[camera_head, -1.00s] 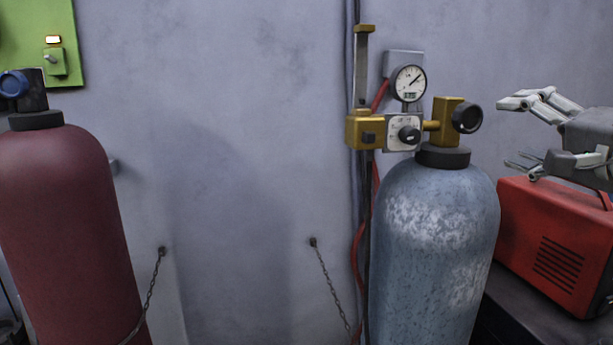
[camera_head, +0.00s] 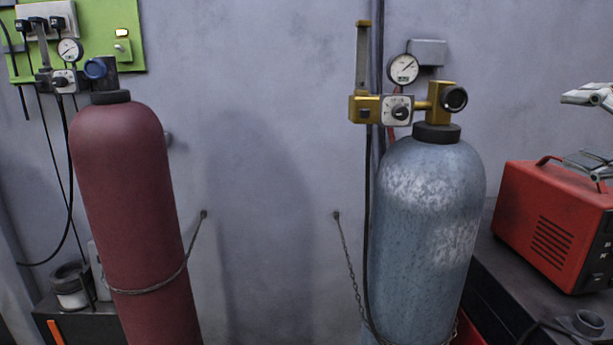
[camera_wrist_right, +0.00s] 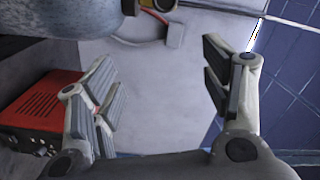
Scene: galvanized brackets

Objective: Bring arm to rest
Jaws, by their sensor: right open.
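My right gripper (camera_head: 588,128) is at the right edge of the head view, partly cut off, above the red machine. In the right wrist view my right gripper (camera_wrist_right: 165,95) has its two fingers wide apart with nothing between them. The blue-grey cylinder (camera_head: 425,215) stands to its left, with a brass regulator (camera_head: 370,108) and a round gauge (camera_head: 403,69) on top. It is apart from the gripper. My left gripper is not in view.
A red machine (camera_head: 555,225) sits on a dark bench (camera_head: 500,275) at the right, and also shows in the wrist view (camera_wrist_right: 40,105). A dark red cylinder (camera_head: 130,190) is chained at the left. A green panel (camera_head: 125,25) hangs behind it. Bare wall lies between the cylinders.

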